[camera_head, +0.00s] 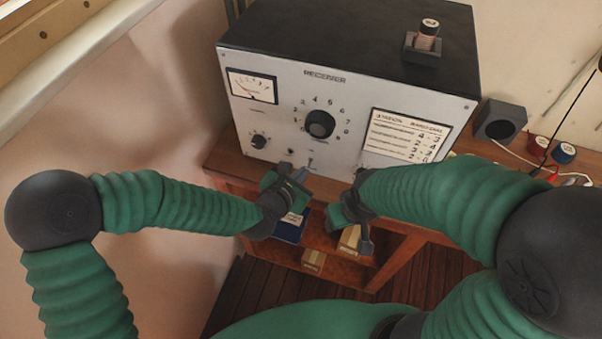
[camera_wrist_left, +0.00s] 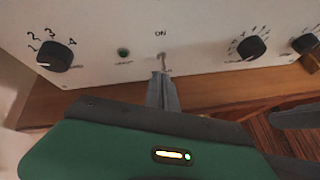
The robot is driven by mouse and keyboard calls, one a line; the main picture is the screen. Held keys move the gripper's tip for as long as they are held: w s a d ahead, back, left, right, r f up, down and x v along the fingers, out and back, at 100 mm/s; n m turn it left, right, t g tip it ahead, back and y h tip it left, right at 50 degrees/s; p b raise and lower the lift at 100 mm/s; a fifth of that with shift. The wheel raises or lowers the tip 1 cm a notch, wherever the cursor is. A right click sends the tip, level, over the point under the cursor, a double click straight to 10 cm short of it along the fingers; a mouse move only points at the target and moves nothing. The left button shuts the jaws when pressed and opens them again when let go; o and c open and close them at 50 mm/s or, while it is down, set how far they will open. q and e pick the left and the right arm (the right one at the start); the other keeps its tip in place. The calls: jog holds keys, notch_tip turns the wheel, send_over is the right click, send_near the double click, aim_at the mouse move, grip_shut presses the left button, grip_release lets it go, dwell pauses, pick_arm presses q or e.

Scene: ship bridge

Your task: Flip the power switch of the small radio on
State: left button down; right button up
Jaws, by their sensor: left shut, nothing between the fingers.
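The radio is a grey-white box with a black top, marked RECEIVER (camera_head: 290,85), on a wooden shelf unit. Its small metal switch (camera_head: 310,161) sits low on the front panel, below the big dial. In the left wrist view the switch (camera_wrist_left: 161,60) has the word ON above it; I cannot tell surely which way its lever points. My left gripper (camera_head: 300,174) is shut and empty, its tips just below the switch. In the wrist view the closed fingers (camera_wrist_left: 162,82) reach up right under it. My right gripper (camera_head: 364,240) hangs in front of the shelf; its jaw opening is unclear.
The panel also has a large dial (camera_head: 320,124), a meter (camera_head: 252,86), a small knob (camera_head: 259,141) and a station card (camera_head: 404,135). A green lamp (camera_wrist_left: 123,52) is left of the switch. A small speaker-like box (camera_head: 500,121) stands at right.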

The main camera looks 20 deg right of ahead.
pick_arm(q)
jog(key=shift+r, duration=0.1)
dwell(0.7)
jog(key=shift+r+p, duration=0.75)
jog(key=shift+r, duration=0.05)
jog(key=shift+f, duration=0.15)
